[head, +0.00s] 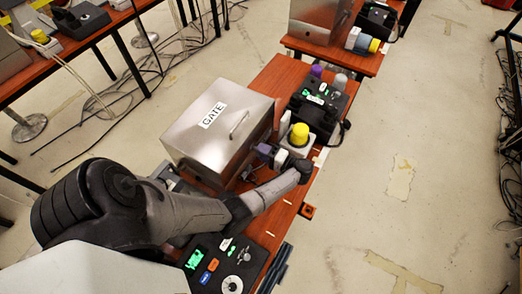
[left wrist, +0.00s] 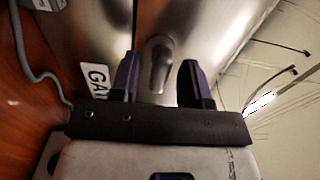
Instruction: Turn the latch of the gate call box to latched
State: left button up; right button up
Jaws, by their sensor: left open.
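The gate call box (head: 198,137) is a silver metal box with a white GATE label (head: 212,115), on a reddish-brown table. A slim metal latch handle (head: 239,124) is on its face, right of the label. My left gripper (head: 265,152) is open at the box's right side, its purple-dark fingers towards the box. In the left wrist view, a rounded metal handle (left wrist: 159,62) shows between the two open fingers (left wrist: 159,80), with part of the label (left wrist: 97,85) to the left. I cannot tell whether the fingers touch it. My right gripper is not in view.
A yellow-topped device (head: 299,134) and a black phone unit (head: 319,100) stand close beyond my left gripper. A dark panel with a green display (head: 222,262) lies at the near end.

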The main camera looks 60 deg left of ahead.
pick_arm(q)
jog(key=shift+s+a, duration=0.25)
jog(key=shift+a, duration=0.1)
jog(key=shift+c, duration=0.2)
grip_shut()
